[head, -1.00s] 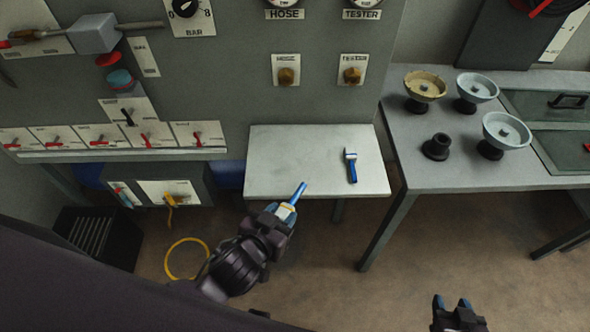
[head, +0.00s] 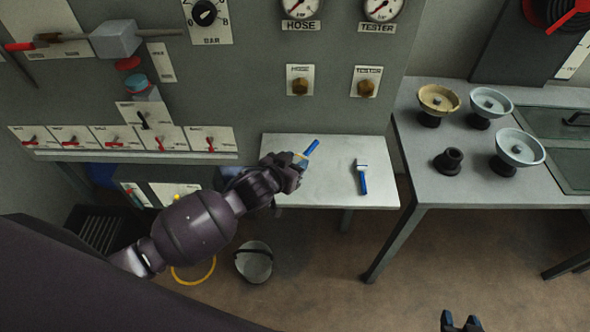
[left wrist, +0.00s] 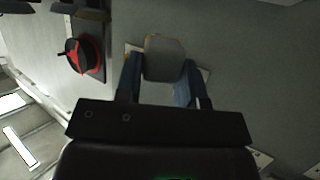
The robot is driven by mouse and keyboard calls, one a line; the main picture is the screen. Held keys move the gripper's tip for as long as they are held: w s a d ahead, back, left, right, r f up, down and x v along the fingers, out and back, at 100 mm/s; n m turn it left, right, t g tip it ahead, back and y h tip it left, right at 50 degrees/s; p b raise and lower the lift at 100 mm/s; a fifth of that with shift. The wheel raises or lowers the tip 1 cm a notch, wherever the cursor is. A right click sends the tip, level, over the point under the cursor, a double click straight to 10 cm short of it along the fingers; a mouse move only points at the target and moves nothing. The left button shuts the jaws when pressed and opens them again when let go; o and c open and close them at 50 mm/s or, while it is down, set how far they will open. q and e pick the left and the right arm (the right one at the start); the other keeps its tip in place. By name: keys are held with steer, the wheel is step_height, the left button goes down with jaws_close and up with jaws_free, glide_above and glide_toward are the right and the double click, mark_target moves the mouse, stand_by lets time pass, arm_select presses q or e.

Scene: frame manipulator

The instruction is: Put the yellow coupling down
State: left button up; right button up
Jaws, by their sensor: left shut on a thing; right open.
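In the left wrist view a greyish block with a tan edge (left wrist: 164,58) sits between the two blue fingers. A similar blue piece with a white end (head: 362,180) lies on the table to the right. My right gripper (head: 460,322) is open at the bottom edge, partly cut off.
The panel (head: 330,110) with gauges and knobs rises behind the small table. A grey bench (head: 470,192) at right holds several bowls on stands and a black cup-like part (head: 448,161). A bucket (head: 254,262) stands on the floor. The table's front right is clear.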

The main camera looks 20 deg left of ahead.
arm_select(q)
steer(key=shift+w+a, duration=0.25)
steer(key=shift+w, duration=0.7)
steer(key=shift+w+a+f, duration=0.1)
steer(key=shift+w+f, duration=0.05)
steer(key=shift+f, duration=0.45)
steer(key=shift+w+f, duration=0.1)
steer(key=shift+f, duration=0.45)
steer(key=shift+f+b, duration=0.65)
steer(key=shift+f, duration=1.3)
steer(key=shift+w+a+f, duration=0.1)
steer(key=shift+w+f, duration=0.3)
steer(key=shift+f, duration=0.05)
